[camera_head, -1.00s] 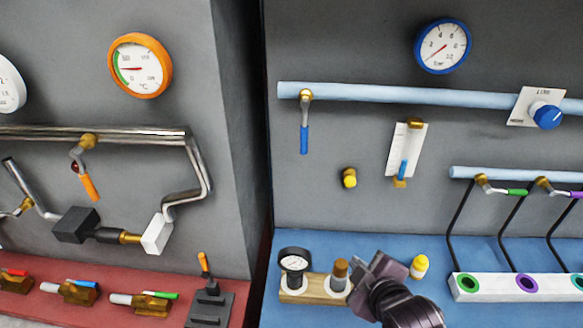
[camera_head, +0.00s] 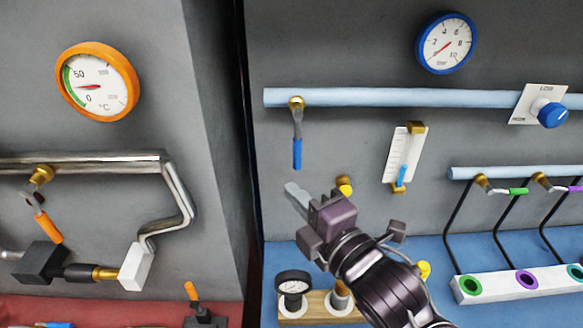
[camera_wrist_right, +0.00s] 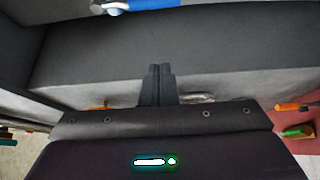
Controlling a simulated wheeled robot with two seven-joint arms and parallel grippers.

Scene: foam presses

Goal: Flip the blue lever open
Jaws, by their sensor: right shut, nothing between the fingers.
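The blue lever (camera_head: 297,152) hangs straight down from a brass valve on the pale blue pipe (camera_head: 380,97) on the grey wall. In the right wrist view its blue handle (camera_wrist_right: 150,4) shows at the top edge, cut off by the frame. My right gripper (camera_head: 296,196) is shut and empty. Its fingertips appear just below the lever's lower end in the head view, with a gap between them in the picture. In the right wrist view the closed fingers (camera_wrist_right: 157,75) point up towards the lever. My left gripper is not in view.
A blue-rimmed gauge (camera_head: 445,43) and a blue knob (camera_head: 552,115) are to the right. A white flow scale (camera_head: 404,157) hangs right of the lever. A yellow button (camera_head: 344,185) sits just behind my gripper. The wall around the lever is clear.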

